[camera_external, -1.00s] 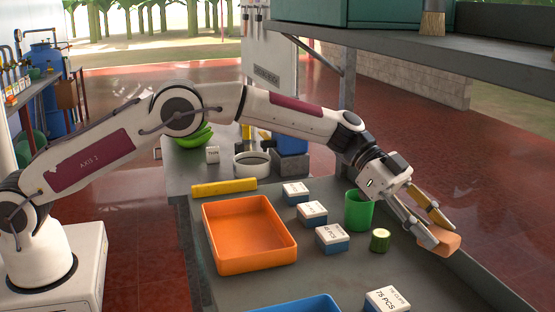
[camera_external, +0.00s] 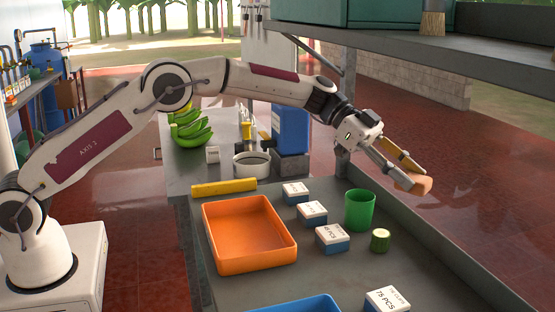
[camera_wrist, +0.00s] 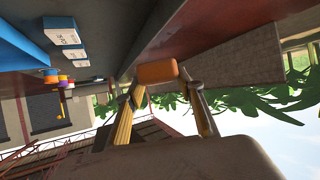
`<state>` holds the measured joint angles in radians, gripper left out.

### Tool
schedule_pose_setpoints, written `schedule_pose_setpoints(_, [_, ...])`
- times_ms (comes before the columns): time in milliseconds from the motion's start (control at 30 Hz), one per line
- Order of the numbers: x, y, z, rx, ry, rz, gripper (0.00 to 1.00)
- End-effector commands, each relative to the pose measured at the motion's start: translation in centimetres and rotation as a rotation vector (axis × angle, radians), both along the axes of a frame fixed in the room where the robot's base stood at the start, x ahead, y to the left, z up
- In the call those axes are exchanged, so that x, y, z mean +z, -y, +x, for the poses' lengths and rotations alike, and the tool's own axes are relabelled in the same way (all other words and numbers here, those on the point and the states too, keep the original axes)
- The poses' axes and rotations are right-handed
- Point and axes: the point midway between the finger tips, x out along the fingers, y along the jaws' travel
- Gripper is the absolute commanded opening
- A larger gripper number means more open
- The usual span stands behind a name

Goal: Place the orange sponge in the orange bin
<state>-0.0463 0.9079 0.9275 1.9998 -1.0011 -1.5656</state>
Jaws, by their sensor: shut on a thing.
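The orange sponge (camera_external: 419,186) is a small block held between the fingertips of my gripper (camera_external: 408,175), which is shut on it. The sponge is in the air over the right edge of the table. In the wrist view the sponge (camera_wrist: 157,72) sits between the two fingertips of my gripper (camera_wrist: 160,84). The orange bin (camera_external: 286,258) is a shallow, open rectangular tray on the table, to the left of and lower than my gripper. Its inside looks empty.
Several white-and-blue boxes (camera_external: 331,240) and a green cup (camera_external: 359,211) stand between the orange bin and my gripper. A short green cylinder (camera_external: 380,241) is beside them. A blue bin (camera_external: 300,306) lies at the front. A grey shelf (camera_external: 400,52) overhangs at upper right.

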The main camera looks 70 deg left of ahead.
Motion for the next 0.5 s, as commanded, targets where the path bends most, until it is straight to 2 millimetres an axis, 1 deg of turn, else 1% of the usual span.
schedule_pose_setpoints(33, [0.5,-1.6,-0.2,0.021,0.000,0.000,0.21])
schedule_pose_setpoints(200, [1.1,-5.9,-1.4,0.066,-0.001,-0.001,0.21])
schedule_pose_setpoints(367, [1.3,-9.5,-2.9,0.097,-0.002,-0.001,0.21])
schedule_pose_setpoints(500, [1.3,-12.1,-4.7,0.114,-0.001,-0.001,0.21])
